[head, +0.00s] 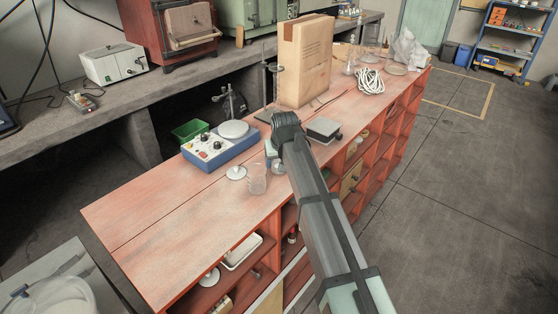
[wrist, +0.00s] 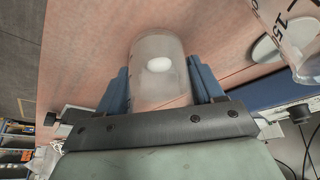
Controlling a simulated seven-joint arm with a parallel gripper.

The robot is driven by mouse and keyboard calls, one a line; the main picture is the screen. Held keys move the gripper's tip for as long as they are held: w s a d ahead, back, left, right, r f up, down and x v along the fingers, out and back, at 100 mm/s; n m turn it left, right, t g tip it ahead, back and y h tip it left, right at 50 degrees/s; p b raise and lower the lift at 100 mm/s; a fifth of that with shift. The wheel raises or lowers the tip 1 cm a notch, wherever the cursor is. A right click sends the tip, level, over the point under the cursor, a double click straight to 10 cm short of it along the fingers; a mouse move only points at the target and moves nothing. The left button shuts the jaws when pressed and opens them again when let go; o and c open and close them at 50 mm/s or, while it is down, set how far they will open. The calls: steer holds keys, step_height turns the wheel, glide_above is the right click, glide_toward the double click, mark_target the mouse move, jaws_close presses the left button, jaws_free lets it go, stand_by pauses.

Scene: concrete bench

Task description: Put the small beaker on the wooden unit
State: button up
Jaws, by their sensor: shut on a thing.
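The small beaker (wrist: 150,95) is clear and sits between the two blue fingers of my gripper (wrist: 159,75), which is shut on it. A white oval spot shows through it. The wooden unit (head: 150,225) is a long reddish bench with open shelves below; its pinkish top (wrist: 85,45) lies behind the beaker in the wrist view. I cannot tell whether the beaker touches that top. In the head view my arm largely hides the gripper, over the middle of the unit. Another clear beaker (head: 257,180) stands on the unit beside it, and its marked side (wrist: 290,30) shows at upper right in the wrist view.
A blue instrument with a white plate (head: 215,150) stands just left of the gripper. A white disc (head: 236,173) lies near the other beaker. A dark flat device (head: 324,129), a tall cardboard box (head: 303,65) and coiled white cable (head: 370,81) are farther back. The unit's near-left top is clear.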

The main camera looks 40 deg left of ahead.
steer(key=o, duration=1.1)
steer(key=shift+o, duration=0.2)
steer(key=v, duration=1.2)
steer(key=shift+r, duration=0.1)
